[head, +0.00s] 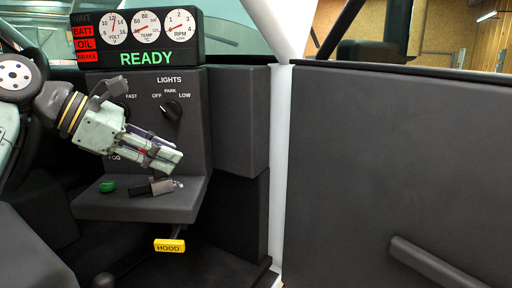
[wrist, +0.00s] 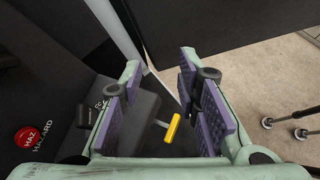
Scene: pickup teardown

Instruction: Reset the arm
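My arm comes in from the left in the head view. My gripper (head: 168,158) is in front of the dash panel, above a small grey shelf (head: 135,207), tilted down to the right. In the wrist view my gripper (wrist: 160,75) has its two purple-padded fingers apart, with nothing seen between the pads. The yellow HOOD handle (head: 169,245) is below the shelf; it also shows beyond the fingers in the wrist view (wrist: 173,128).
The dash panel (head: 150,57) reads READY and has a LIGHTS knob (head: 171,108). A green button (head: 107,186) and a small dark key-like piece (head: 160,186) are on the shelf. A red HAZ button (wrist: 28,137) is at left. The door panel (head: 395,160) stands at right.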

